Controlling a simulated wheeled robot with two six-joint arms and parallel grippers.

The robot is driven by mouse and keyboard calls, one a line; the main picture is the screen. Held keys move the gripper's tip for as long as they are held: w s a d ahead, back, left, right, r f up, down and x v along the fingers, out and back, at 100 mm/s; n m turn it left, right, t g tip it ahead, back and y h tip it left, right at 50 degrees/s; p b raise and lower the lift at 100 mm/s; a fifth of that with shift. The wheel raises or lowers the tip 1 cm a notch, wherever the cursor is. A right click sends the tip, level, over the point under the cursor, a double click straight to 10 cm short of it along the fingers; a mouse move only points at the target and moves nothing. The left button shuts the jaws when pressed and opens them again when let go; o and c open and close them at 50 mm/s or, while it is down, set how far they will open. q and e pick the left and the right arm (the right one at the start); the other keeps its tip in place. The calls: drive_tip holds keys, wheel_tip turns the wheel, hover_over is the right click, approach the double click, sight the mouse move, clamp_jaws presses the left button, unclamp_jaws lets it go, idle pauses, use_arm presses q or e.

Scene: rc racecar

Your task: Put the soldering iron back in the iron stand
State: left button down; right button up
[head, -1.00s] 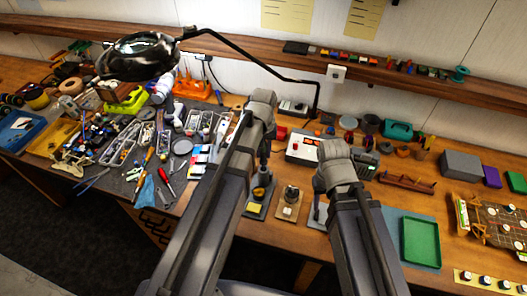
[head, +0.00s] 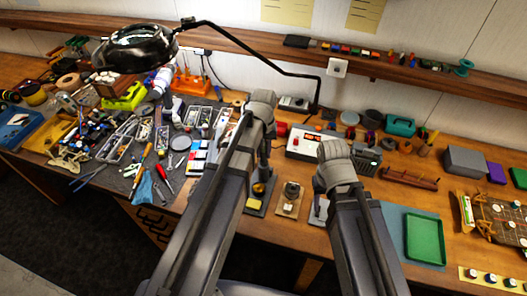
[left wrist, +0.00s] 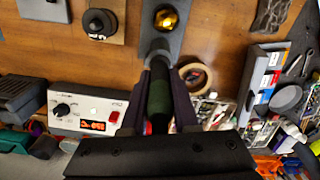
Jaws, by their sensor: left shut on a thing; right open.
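The soldering iron (left wrist: 159,95), with a dark green and black handle, is between the fingers of my left gripper (left wrist: 160,68) in the left wrist view. My left gripper (head: 265,165) is shut on it, just behind the iron stand. The iron stand (head: 256,208) is a dark plate with a brass ball and a yellow sponge. Its plate also shows in the left wrist view (left wrist: 168,43), with the brass ball beyond the fingertips. Whether the iron touches the stand cannot be told. My right gripper (head: 318,208) is open, over a small grey plate, mostly hidden by its arm.
The soldering station (head: 300,144) with a lit red display stands behind the stand. A small wooden block (head: 289,205) with a dark knob sits right of it. Tools crowd the mat at left. A green tray (head: 424,238) lies at right. A magnifier lamp (head: 135,48) hangs at upper left.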

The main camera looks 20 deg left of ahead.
use_arm(q)
drive_tip(key=shift+f+b, duration=0.35)
drive_tip(key=shift+f, duration=0.15)
drive_tip(key=shift+c, duration=1)
unclamp_jaws()
drive_tip(key=shift+r, duration=0.1)
drive_tip(key=shift+r+p, duration=4.5)
drive_tip(key=shift+p, duration=0.05)
